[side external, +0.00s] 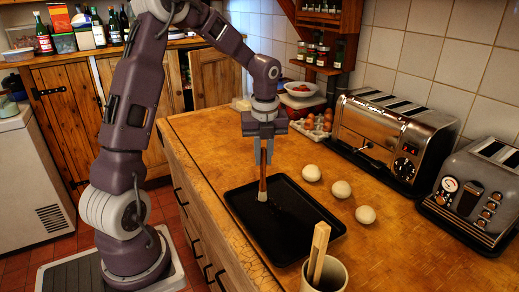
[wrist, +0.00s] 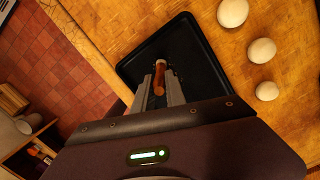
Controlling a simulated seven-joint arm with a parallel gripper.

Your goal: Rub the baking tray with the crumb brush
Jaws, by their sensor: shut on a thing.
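The baking tray (side external: 295,236) is black and rectangular with a low rim, lying flat on the wooden counter; it also shows in the wrist view (wrist: 200,62). The crumb brush (side external: 263,187) has a reddish-brown handle and a pale bristle end. My gripper (side external: 264,162) is shut on the upper handle and holds the brush nearly upright, bristles down, over the left part of the tray. The bristle end appears at the tray surface, but I cannot tell whether it touches.
Two toasters (side external: 380,135) stand along the tiled wall. An egg carton (side external: 315,124) and bowl are behind. The counter between gripper and eggs is clear.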

